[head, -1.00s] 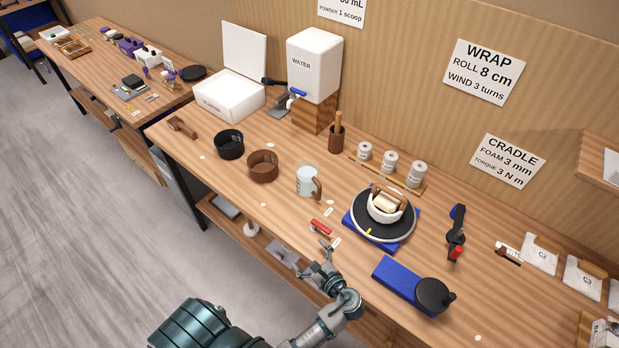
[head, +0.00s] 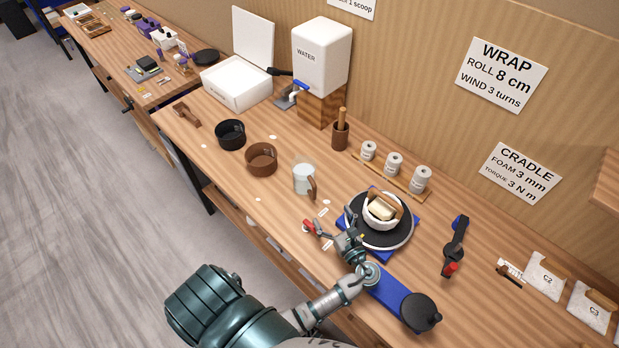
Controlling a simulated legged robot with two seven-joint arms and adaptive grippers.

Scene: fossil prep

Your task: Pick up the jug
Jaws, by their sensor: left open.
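The jug (head: 302,179) is a clear, pale vessel with a brown handle on its right side. It stands upright on the wooden bench in the middle of the view. My left gripper (head: 322,228) is open and empty, below and slightly right of the jug and apart from it. Its fingers point up and left, close to a small red-handled tool (head: 309,227) on the bench; I cannot tell whether they touch it. My right gripper is not in view.
A turntable (head: 383,242) with a white bowl stands right of the gripper. A brown bowl (head: 261,158) and a black bowl (head: 230,134) stand left of the jug. A white water tank (head: 322,58) stands behind. Bare bench lies around the jug.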

